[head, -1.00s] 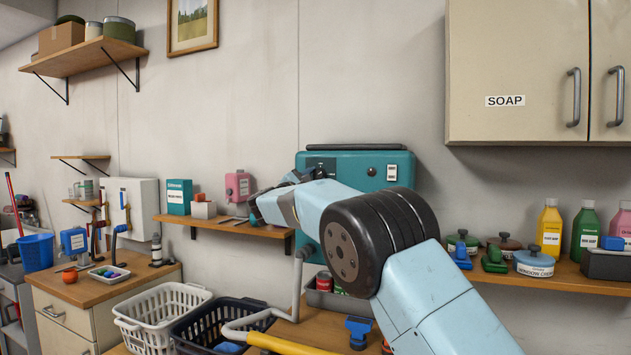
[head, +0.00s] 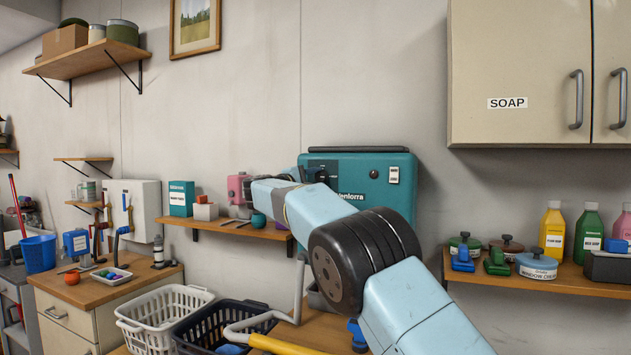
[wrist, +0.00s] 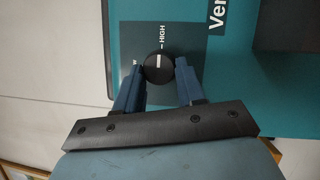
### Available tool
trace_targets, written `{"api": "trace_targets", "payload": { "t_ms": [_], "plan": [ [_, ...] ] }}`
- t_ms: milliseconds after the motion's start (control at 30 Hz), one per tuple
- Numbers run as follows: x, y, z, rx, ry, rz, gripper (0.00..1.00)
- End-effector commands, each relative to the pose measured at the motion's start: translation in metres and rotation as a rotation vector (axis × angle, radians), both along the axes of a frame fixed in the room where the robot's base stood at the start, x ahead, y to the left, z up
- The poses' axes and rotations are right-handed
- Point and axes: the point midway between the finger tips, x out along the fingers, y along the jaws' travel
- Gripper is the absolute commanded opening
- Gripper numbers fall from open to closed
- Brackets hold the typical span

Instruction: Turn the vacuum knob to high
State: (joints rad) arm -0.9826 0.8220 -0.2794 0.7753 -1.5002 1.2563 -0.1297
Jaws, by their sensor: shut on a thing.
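The teal vacuum (head: 385,163) stands against the wall, partly behind my arm in the head view. In the wrist view its teal face (wrist: 235,75) carries a grey label panel (wrist: 190,35) with the word HIGH. The round black vacuum knob (wrist: 158,67) sits on that panel. Its white pointer line is roughly in line with the HIGH mark. My gripper (wrist: 159,70) is shut on the knob, one blue finger on each side. Another label beside the left finger is mostly hidden. In the head view the knob cannot be made out clearly.
A narrow shelf (head: 236,229) with small items lies left of the vacuum. A white basket (head: 160,310) and a dark basket (head: 215,325) stand below. A cabinet (head: 520,75) hangs at upper right above a shelf of bottles.

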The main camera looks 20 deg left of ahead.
Motion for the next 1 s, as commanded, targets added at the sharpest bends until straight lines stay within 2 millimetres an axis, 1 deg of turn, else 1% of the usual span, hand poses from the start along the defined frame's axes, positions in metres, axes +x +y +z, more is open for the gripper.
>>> {"api": "trace_targets", "payload": {
  "t_ms": [33, 367, 400, 633, 867, 1000],
  "plan": [
    [0.0017, -0.0021, -0.0044, 0.002, 0.006, -0.007, 0.08],
    [0.0020, -0.0023, -0.0055, 0.002, 0.008, -0.009, 0.08],
    [0.0020, -0.0024, -0.0055, 0.002, 0.008, -0.009, 0.42],
    [0.0013, -0.0014, -0.0033, 0.002, 0.005, -0.005, 0.64],
    [0.0003, -0.0004, -0.0023, 0.002, 0.003, -0.003, 0.64],
    [-0.0065, 0.0037, -0.0027, 0.002, 0.002, 0.000, 0.64]
  ]
}}
